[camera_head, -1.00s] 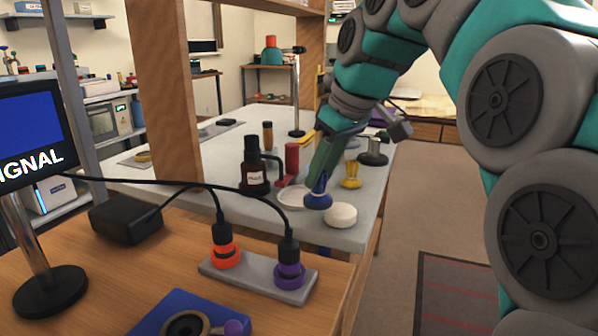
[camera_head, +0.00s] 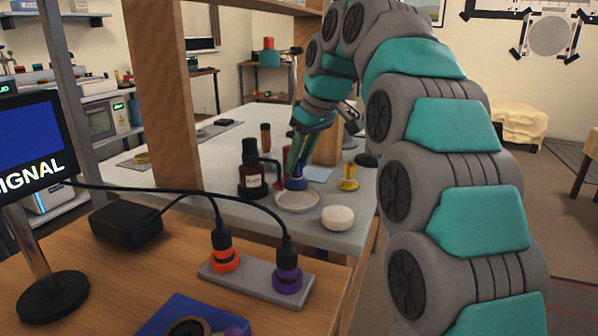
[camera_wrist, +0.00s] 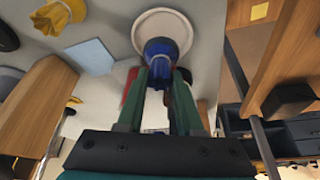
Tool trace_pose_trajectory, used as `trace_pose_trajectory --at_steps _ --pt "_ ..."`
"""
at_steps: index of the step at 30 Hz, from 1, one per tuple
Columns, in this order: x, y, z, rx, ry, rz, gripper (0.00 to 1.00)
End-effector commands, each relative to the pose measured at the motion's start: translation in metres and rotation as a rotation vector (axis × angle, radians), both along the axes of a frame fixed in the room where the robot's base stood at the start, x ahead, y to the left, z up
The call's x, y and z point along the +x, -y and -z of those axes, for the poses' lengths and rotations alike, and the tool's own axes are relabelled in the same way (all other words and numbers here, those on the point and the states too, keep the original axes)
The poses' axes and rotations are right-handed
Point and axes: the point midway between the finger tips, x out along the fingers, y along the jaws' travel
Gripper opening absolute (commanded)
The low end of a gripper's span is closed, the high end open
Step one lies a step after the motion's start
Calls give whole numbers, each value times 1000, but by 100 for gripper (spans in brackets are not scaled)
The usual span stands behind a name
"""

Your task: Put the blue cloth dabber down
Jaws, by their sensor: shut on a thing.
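The blue cloth dabber (camera_head: 296,184) is in my gripper (camera_head: 298,168), which is shut on it. In the head view the dabber is at the back rim of a shallow pale dish (camera_head: 297,203). The wrist view shows the round dish (camera_wrist: 165,20) just beyond the dabber, partly covered by it. I cannot tell whether the dabber touches the dish or table.
A yellow dabber (camera_head: 348,178) stands right of the dish, and a white round puck (camera_head: 337,217) lies nearer. A light blue sheet (camera_wrist: 88,57) and wooden block (camera_wrist: 35,105) are close by. The grey table's front left is clear.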

Motion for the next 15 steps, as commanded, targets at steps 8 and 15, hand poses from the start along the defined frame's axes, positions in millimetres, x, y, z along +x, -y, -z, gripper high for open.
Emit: trace_pose_trajectory --at_steps 8,15 --pt "-2 0 23 -1 -3 -1 0" --pt "0 0 31 0 0 0 0"
